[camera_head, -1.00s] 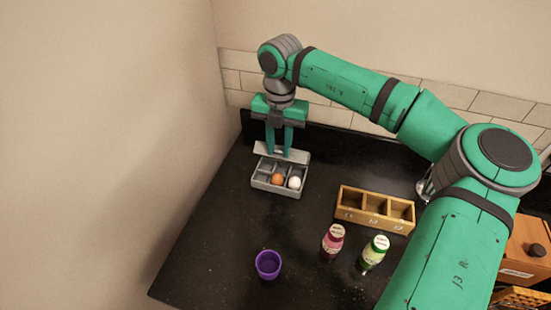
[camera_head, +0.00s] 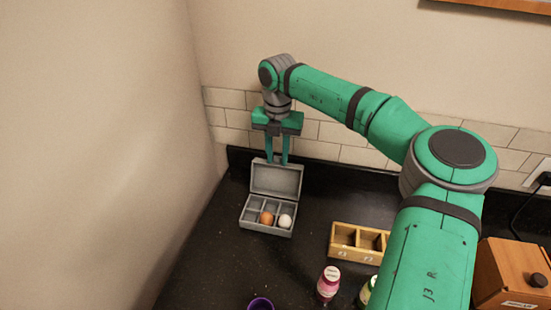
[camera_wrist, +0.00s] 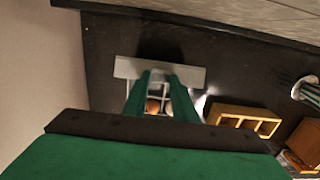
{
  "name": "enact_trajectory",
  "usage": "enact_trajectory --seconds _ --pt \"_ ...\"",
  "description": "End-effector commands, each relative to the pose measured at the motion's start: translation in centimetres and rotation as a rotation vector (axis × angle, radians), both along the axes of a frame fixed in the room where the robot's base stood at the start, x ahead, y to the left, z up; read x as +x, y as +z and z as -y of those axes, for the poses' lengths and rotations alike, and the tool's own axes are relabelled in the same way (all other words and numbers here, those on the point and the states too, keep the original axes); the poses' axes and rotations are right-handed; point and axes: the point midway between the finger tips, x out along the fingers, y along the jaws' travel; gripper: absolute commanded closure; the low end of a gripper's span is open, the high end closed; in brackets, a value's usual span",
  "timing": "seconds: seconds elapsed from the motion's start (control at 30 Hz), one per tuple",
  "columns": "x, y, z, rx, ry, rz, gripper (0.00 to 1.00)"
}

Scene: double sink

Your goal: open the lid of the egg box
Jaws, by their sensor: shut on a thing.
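The grey egg box (camera_head: 265,230) stands on the dark counter near the left wall. Its lid (camera_head: 276,181) stands up, leaning back from the hinge side, so the inside shows. A brown egg (camera_head: 266,217) and a white egg (camera_head: 285,221) lie in front compartments; the other visible compartments look empty. My gripper (camera_head: 277,161) is at the top edge of the lid, pointing down, its jaws shut on the lid. In the wrist view, the lid (camera_wrist: 128,68) shows as a pale strip beyond the fingertips, and the fingers partly hide the box and eggs.
A purple cup (camera_head: 260,304) is at the bottom edge. The tiled wall (camera_head: 325,133) is close behind the gripper.

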Motion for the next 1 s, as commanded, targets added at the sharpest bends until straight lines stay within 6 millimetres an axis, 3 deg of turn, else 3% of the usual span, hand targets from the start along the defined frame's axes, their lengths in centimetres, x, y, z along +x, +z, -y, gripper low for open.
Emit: enact_trajectory --seconds 0.03,0.67,0.7,0.73,0.77,1.0 --pt "-0.34 -1.41 -0.27 0.004 0.005 -0.023 1.00" --pt "0.07 -1.63 -0.30 0.006 0.008 -0.024 1.00" --pt "0.06 -1.63 -0.31 0.006 0.008 -0.024 0.68" --pt "0.06 -1.63 -0.32 0.006 0.009 -0.024 0.61" --pt "0.06 -1.63 -0.32 0.006 0.009 -0.024 0.57" --pt "0.03 -1.63 -0.33 0.006 0.009 -0.025 0.56"
